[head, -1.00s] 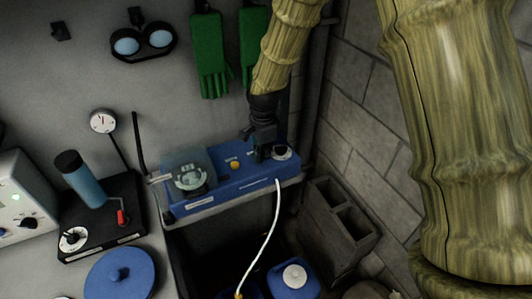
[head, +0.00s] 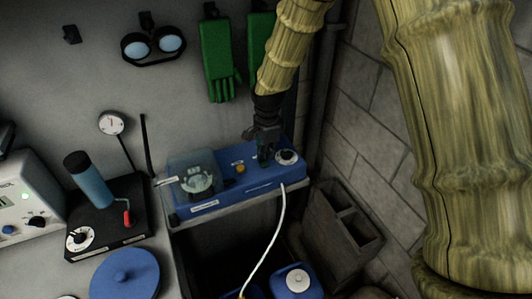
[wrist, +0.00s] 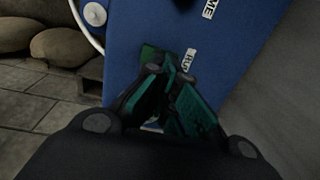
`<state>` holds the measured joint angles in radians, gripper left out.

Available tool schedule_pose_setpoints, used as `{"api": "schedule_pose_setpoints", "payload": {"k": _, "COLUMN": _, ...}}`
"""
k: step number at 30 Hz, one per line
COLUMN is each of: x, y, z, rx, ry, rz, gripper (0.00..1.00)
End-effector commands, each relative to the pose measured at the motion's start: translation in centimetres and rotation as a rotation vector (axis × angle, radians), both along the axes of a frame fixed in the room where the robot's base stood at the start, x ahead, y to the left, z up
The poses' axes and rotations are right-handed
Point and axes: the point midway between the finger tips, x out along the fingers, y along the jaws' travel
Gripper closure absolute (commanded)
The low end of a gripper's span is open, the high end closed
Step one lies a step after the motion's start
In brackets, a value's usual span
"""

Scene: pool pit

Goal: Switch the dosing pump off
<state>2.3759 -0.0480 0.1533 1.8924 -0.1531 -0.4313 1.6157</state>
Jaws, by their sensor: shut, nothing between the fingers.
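The dosing pump is a long blue box (head: 265,184) on a ledge, with a clear domed pump head at its left end, a yellow button (head: 240,169) in the middle and a dark knob on a white dial (head: 287,157) at its right end. My gripper (head: 264,161) points down at the box top between button and dial. In the wrist view my gripper (wrist: 170,78) has its green-padded fingertips together and empty, close over the blue face. Beside the tips are a green part (wrist: 148,54) and a partly hidden label starting "RU" (wrist: 188,60). Contact cannot be told.
A white hose (head: 268,240) runs from the pump down to blue containers (head: 298,282). Left are a black stirrer-like unit (head: 108,220) and a blue lid (head: 124,272). Green gloves (head: 218,60) and goggles (head: 153,46) hang behind. A block wall and concrete block (head: 345,225) bound the right.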

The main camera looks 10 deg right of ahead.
Motion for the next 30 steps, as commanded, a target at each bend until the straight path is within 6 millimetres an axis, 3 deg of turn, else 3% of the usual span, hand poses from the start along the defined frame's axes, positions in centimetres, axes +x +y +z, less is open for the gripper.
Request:
{"api": "schedule_pose_setpoints", "payload": {"k": 19, "x": -0.7, "y": -0.4, "z": 5.7, "rx": 0.000, "ry": -0.003, "rz": -0.001, "gripper": 1.00}}
{"api": "schedule_pose_setpoints", "payload": {"k": 30, "x": -1.5, "y": -0.5, "z": 10.1, "rx": 0.000, "ry": -0.003, "rz": 0.000, "gripper": 1.00}}
